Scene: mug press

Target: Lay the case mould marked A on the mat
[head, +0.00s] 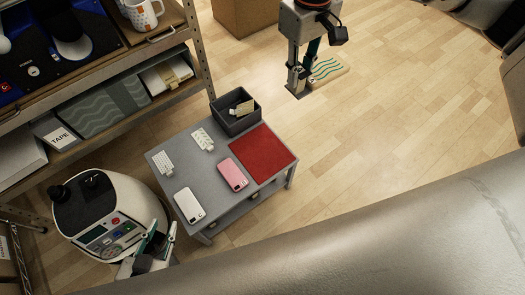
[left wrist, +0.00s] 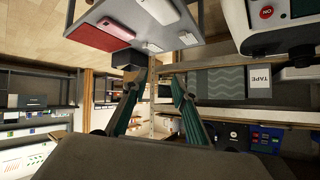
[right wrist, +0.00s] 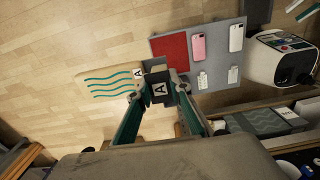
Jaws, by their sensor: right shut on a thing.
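The case mould (head: 328,70) is a pale wooden board with teal wavy lines, held above the floor beyond the table. In the right wrist view the board (right wrist: 105,84) bears an A tag, and a dark block (right wrist: 159,88), also marked A, adjoins it between the fingers. I cannot tell whether board and block are one piece. My right gripper (head: 304,75) is shut on it. The red mat (head: 268,150) lies bare on the grey table's right side, apart from the mould. My left gripper (head: 155,243) is open and empty by the white machine; its spread fingers show in the left wrist view (left wrist: 154,103).
A loaded shelf (head: 130,110) stands left, the white machine (head: 105,220) in front.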

